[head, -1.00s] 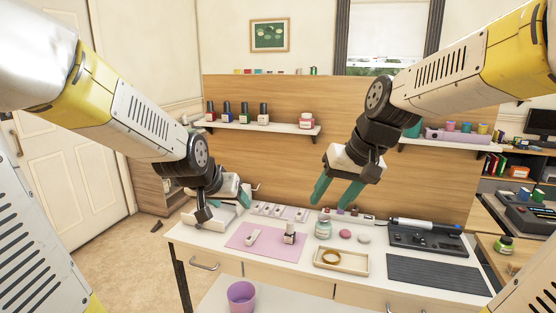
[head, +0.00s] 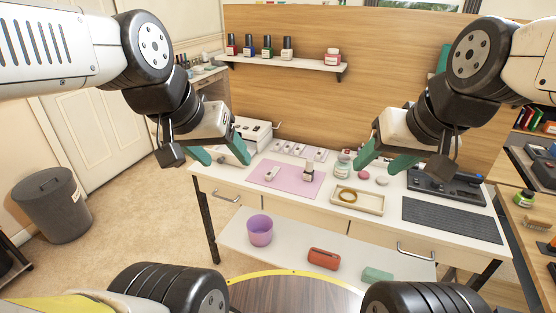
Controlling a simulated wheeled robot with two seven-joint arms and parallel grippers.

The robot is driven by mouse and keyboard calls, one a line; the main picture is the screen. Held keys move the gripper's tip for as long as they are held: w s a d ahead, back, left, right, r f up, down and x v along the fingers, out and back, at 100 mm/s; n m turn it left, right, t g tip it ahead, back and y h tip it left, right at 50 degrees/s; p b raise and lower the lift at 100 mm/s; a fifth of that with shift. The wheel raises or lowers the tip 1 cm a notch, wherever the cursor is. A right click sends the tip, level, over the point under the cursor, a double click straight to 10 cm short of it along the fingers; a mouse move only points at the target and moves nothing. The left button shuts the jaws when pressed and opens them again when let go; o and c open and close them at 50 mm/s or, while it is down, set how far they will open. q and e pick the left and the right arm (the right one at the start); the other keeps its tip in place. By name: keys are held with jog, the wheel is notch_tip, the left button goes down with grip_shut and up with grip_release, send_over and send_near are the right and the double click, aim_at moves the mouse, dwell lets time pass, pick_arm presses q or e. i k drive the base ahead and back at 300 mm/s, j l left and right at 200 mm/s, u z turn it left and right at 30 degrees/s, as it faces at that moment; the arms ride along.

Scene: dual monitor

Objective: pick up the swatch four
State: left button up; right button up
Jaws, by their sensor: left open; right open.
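A row of several small pale swatches (head: 298,150) lies along the back of the white table, behind the pink mat. Their markings are too small to read, so I cannot tell which is swatch four. A small whitish piece (head: 272,173) lies on the pink mat (head: 285,190). My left gripper (head: 221,152) is open and empty, to the left of the row, near the white box at the table's left end. My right gripper (head: 386,160) is open and empty, to the right of the row, above the table's right half.
A small bottle (head: 308,173) stands on the mat. A jar (head: 342,166), a wooden tray (head: 372,204) with a ring, and a dark ribbed mat (head: 450,219) are to the right. A shelf (head: 285,63) with bottles is on the back panel. A purple cup (head: 260,230) stands on the lower shelf.

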aim_at(269, 175)
jog(key=i+j, duration=0.3)
jog(key=i, duration=0.2)
jog(key=i+j, duration=0.3)
jog(key=i, duration=0.15)
